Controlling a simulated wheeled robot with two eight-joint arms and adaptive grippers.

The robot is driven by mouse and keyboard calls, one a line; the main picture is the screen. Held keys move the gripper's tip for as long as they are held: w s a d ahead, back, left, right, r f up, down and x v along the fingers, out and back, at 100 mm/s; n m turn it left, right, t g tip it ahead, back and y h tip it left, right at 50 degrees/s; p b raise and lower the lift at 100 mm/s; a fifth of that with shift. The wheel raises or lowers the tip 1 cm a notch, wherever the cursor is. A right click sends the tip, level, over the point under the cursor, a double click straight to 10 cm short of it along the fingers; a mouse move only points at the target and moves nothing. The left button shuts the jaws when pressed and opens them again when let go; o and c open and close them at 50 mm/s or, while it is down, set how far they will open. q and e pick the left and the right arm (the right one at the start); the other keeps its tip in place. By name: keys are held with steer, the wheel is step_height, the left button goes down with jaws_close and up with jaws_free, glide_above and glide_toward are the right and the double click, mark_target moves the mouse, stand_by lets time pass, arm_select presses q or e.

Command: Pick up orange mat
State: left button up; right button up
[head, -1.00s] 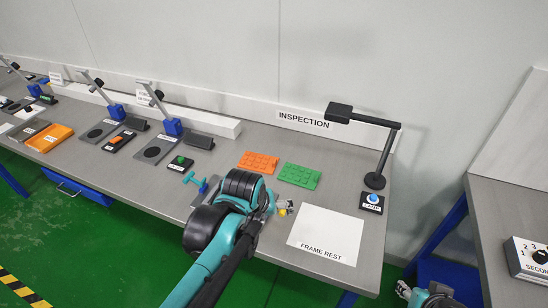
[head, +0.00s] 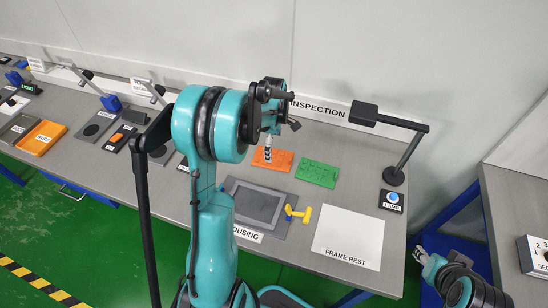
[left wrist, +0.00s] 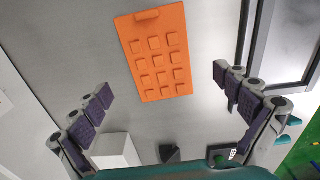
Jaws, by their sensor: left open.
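The orange mat (head: 283,162) is a flat rectangular pad with raised square studs. It lies on the grey bench below the INSPECTION sign, left of the green mat. My left gripper (head: 267,150) is over it in the head view and hides part of it. In the left wrist view the mat (left wrist: 157,52) shows whole, beyond the spread fingers, which are open and empty. My right gripper (head: 420,256) is low at the right, beside the bench; its finger opening is unclear.
The green mat (head: 318,173) lies just right of the orange one. A black lamp (head: 393,176) stands at the right, by a blue button (head: 393,198).

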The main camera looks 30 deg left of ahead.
mark_target(281, 160)
arm_select(q)
step_height(281, 160, down, 5)
steer(key=shift+w+a+f+b, duration=0.1)
steer(key=shift+b, duration=0.8)
steer(key=c, duration=2.1)
steer(key=shift+o, duration=0.2)
